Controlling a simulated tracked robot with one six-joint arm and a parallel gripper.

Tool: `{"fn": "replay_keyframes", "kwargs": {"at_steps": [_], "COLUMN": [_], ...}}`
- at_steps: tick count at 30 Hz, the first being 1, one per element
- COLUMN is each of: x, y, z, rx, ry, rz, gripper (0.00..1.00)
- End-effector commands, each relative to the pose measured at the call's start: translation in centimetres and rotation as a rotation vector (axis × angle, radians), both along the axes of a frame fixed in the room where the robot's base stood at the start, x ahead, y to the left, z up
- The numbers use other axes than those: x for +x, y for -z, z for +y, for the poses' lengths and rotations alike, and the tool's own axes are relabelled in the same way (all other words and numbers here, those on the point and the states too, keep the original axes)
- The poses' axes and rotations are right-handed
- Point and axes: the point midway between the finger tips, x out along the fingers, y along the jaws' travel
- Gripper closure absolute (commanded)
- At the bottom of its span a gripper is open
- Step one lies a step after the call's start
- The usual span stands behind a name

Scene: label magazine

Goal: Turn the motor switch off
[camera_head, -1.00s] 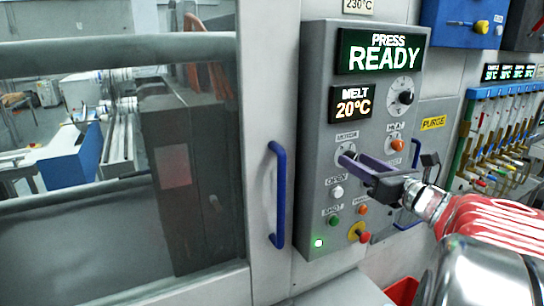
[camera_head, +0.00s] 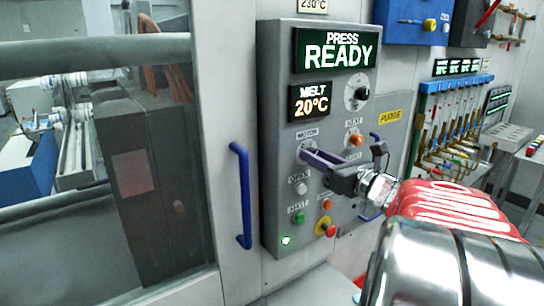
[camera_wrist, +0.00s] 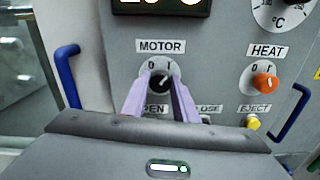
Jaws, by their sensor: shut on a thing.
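The motor switch (camera_wrist: 158,83) is a small black knob on a round pale plate under the MOTOR label, marked 0 and I. Its white pointer mark appears to lean up and right, towards the I. In the head view the switch (camera_head: 310,146) is partly hidden by my gripper (camera_head: 303,154). In the wrist view the two purple fingers of my gripper (camera_wrist: 159,76) stand either side of the knob and are shut on it. The grey control panel (camera_head: 277,120) carries a display (camera_head: 337,51) reading PRESS READY.
The orange heat knob (camera_wrist: 265,84) is right of the switch. Below are the buttons, including a white one (camera_head: 301,188), a green one (camera_head: 299,217) and a red stop button on yellow (camera_head: 326,228). A blue door handle (camera_head: 242,195) stands left of the panel.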

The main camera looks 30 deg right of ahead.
Motion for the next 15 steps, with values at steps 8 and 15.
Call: {"fn": "replay_keyframes", "kwargs": {"at_steps": [8, 15], "x": [-0.03, -0.03], "y": [0.0, 0.01], "z": [-0.1, -0.11], "rx": [-0.006, -0.06], "ry": [0.003, 0.003], "rz": [0.0, -0.002], "gripper": [0.96, 0.96]}}
